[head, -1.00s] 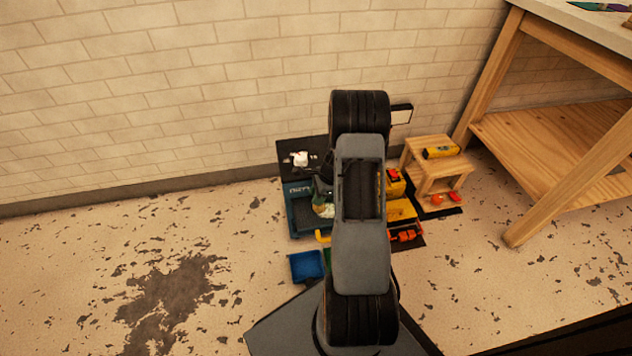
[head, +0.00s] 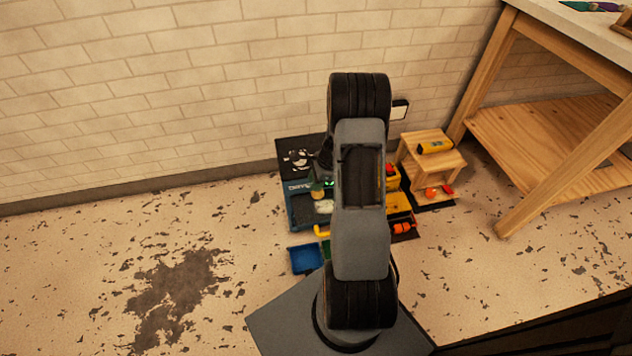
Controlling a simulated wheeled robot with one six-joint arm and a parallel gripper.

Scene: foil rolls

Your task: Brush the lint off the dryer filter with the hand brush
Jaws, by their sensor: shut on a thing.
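My gripper (head: 327,182) shows only in part, dark with small green lights, beside my own arm, which covers much of it. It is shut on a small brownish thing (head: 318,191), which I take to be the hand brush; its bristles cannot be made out. It is over the blue tray (head: 293,195) with lettering on its back edge. A pale patch (head: 324,206), perhaps lint or part of the filter, shows in the tray just below the gripper. The dark filter surface (head: 302,209) seems to lie in the tray; contact with the brush cannot be told.
A black board (head: 286,146) with white markings lies behind the tray. A small blue bin (head: 305,259) stands in front. Yellow and orange things (head: 398,203) are to the right, beside a wooden step stool (head: 447,163). A wooden workbench (head: 497,90) stands farther right. The floor at left is clear.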

